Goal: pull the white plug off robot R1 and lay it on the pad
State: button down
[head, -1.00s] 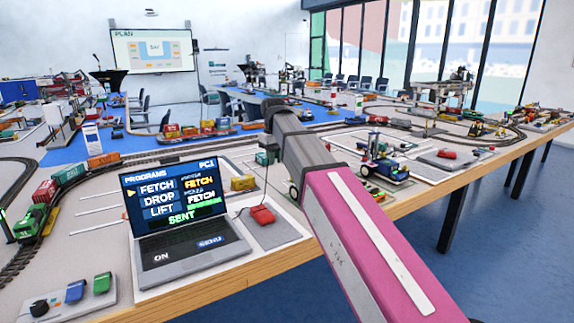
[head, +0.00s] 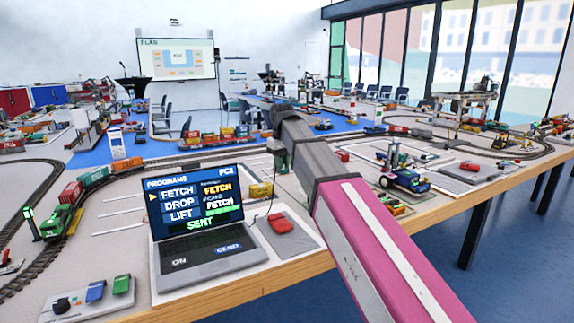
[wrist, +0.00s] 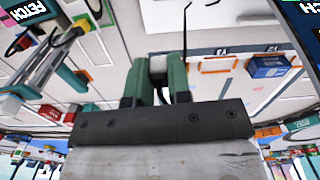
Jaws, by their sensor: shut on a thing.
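My gripper (wrist: 158,75) has green fingers and is shut on a small white piece (wrist: 158,64), which looks like the white plug. In the head view my gripper (head: 281,156) hangs at the end of my arm, beyond the laptop; the plug between its fingers cannot be made out there. A blue wheeled robot (head: 408,180) with a green upper part stands right of my arm, apart from my gripper. I cannot read an R1 label on it.
The open laptop (head: 205,260) stands in front, left of my arm. A thin dark cable (head: 269,208) rises near the red block. Train tracks (head: 40,270) and wagons lie left and behind.

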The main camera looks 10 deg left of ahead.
send_over(270, 210)
jog(key=shift+w, duration=0.2)
dwell(0.5)
jog(key=shift+f, duration=8.05)
jog(key=shift+f, duration=0.6)
jog(key=c, duration=1)
grip_release()
